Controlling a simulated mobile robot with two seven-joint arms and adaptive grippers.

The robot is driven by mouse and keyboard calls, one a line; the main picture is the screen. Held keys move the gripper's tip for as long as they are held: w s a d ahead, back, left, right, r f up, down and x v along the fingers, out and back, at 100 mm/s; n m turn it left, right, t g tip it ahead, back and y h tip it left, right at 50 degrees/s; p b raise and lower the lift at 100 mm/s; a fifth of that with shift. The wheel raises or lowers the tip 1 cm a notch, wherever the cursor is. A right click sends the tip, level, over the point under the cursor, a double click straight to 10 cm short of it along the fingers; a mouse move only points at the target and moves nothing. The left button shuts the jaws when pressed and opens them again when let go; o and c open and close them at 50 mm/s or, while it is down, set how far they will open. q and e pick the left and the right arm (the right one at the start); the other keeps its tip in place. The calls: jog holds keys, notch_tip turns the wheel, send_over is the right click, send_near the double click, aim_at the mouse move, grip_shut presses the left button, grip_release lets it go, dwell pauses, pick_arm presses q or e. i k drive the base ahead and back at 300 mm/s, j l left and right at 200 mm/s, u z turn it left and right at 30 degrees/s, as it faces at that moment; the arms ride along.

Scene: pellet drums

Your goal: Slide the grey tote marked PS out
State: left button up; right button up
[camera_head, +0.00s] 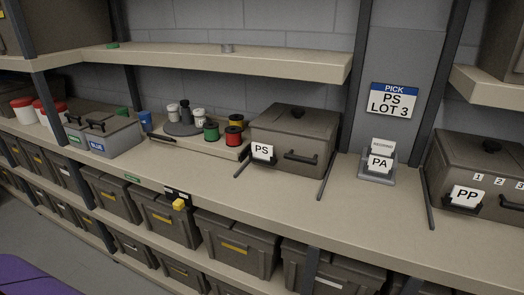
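The grey tote marked PS (292,142) stands closed on the middle shelf, right of centre. Its lid has a dark round knob, and a dark bar handle (301,157) is on its front. The white PS card (262,151) is at its front left. Thin dark rails (326,178) lie on the shelf beside its front corners. Neither of my grippers shows in this view.
A small stand with a PA card (380,165) is right of the tote, and a similar tote marked PP (476,160) is farther right. Spools and jars crowd a board (201,146) at left. The shelf front (290,196) is bare. A blue sign reads PICK PS LOT 3 (394,100).

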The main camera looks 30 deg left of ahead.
aim_at(294, 141)
jog(key=i+l+u, duration=0.15)
jog(key=l+u, duration=0.2)
jog(key=i+l+u, duration=0.1)
jog(key=l+u, duration=0.6)
jog(key=i+j+z, duration=0.15)
jog(key=j, duration=0.45)
jog(key=i+j+z, duration=0.15)
jog(key=j, duration=0.5)
jog(key=j+z, duration=0.15)
jog(key=j, duration=0.5)
